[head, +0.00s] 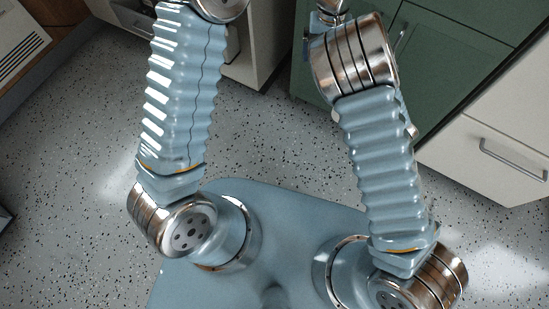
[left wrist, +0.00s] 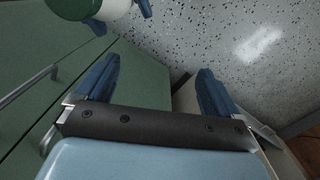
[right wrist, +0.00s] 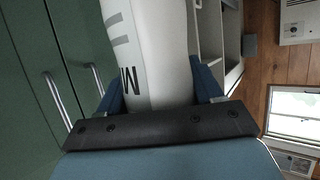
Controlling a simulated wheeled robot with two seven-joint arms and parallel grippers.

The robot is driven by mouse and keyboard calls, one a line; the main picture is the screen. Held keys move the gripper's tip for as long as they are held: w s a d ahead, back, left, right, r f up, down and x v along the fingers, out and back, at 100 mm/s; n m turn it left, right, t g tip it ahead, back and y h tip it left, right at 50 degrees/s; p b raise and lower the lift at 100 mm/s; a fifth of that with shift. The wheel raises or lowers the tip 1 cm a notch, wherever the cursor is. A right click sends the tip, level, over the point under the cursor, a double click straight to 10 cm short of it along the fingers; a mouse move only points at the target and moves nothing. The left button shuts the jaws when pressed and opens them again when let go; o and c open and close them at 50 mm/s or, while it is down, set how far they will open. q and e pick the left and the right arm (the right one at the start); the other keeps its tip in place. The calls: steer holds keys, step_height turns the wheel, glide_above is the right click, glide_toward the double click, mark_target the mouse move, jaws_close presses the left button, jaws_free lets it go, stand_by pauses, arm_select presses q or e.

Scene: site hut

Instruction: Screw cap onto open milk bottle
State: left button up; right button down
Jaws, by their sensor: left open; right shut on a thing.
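The white milk bottle (right wrist: 150,45) with dark lettering and a grey band fills the middle of the right wrist view. My right gripper (right wrist: 160,88) is shut on it, one blue finger at each side. The bottle's far end is cut off by the frame. In the left wrist view, a green and white thing (left wrist: 88,8) shows at the top edge between blue fingertips; it appears to be part of the held bottle. My left gripper (left wrist: 157,88) is open with nothing between its fingers. No separate cap can be made out.
Green cabinets (head: 440,60) with metal handles stand ahead, with a white drawer unit (head: 490,150) at the right. A pale cabinet (head: 262,55) stands at the top. Speckled floor (head: 70,130) is clear at the left. A window (right wrist: 295,112) shows on the wood wall.

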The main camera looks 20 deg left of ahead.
arm_select(q)
steer(key=s+a+f+h, duration=0.1)
steer(key=s+a+f, duration=0.25)
steer(key=f, duration=0.55)
steer(key=s+a+f+h, duration=0.15)
steer(key=s+f, duration=0.35)
steer(key=f, duration=0.5)
steer(key=s+a+f, duration=0.1)
steer(key=s+f, duration=0.2)
steer(key=s, duration=0.5)
steer(key=s+a+f+t+h, duration=0.1)
steer(key=s+f, duration=0.2)
steer(key=s, duration=0.4)
steer(key=shift+s+f+m, duration=0.2)
steer(key=shift+s+m, duration=0.1)
steer(key=shift+s, duration=0.05)
